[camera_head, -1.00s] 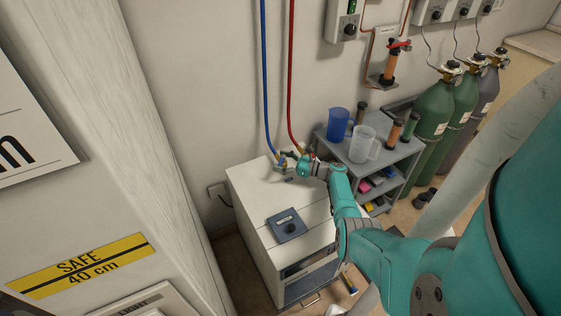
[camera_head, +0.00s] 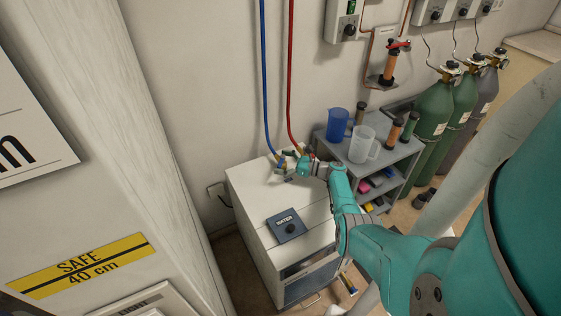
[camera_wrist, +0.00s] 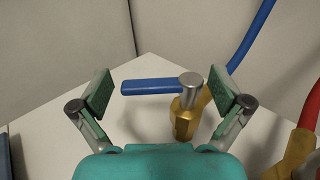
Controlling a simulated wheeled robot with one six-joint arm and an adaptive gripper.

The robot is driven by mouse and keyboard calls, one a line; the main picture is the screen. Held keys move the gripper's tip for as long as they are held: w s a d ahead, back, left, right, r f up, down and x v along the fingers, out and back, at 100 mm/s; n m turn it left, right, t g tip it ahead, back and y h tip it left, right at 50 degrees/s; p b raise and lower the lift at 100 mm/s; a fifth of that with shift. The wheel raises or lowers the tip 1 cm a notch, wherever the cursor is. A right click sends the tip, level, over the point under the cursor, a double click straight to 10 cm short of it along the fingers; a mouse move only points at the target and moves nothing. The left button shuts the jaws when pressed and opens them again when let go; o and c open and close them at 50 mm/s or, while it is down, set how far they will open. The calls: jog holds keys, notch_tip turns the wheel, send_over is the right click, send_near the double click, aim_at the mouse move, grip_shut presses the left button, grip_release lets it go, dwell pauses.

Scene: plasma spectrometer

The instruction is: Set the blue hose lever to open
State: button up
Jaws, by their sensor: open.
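The blue hose (camera_head: 265,80) runs down the wall to a brass valve on top of the white cabinet. In the wrist view the brass valve (camera_wrist: 186,118) has a round metal cap and a blue lever (camera_wrist: 150,87) pointing left, across the end of the blue hose (camera_wrist: 250,38). My gripper (camera_wrist: 160,88) is open, and the lever lies between its two spread fingers in the picture. I cannot tell whether a finger touches it. In the head view my gripper (camera_head: 290,166) is at the hose fittings, which it partly hides.
The red hose (camera_head: 290,70) ends close beside on the same white cabinet (camera_head: 262,195); its brass fitting (camera_wrist: 295,152) is at the lower right of the wrist view. A grey cart (camera_head: 388,160) with jugs stands to the right. A water panel (camera_head: 287,225) sits on the cabinet top.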

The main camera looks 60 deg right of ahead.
aim_at(280, 161)
jog(key=shift+r, duration=0.1)
jog(key=shift+r, duration=4.9)
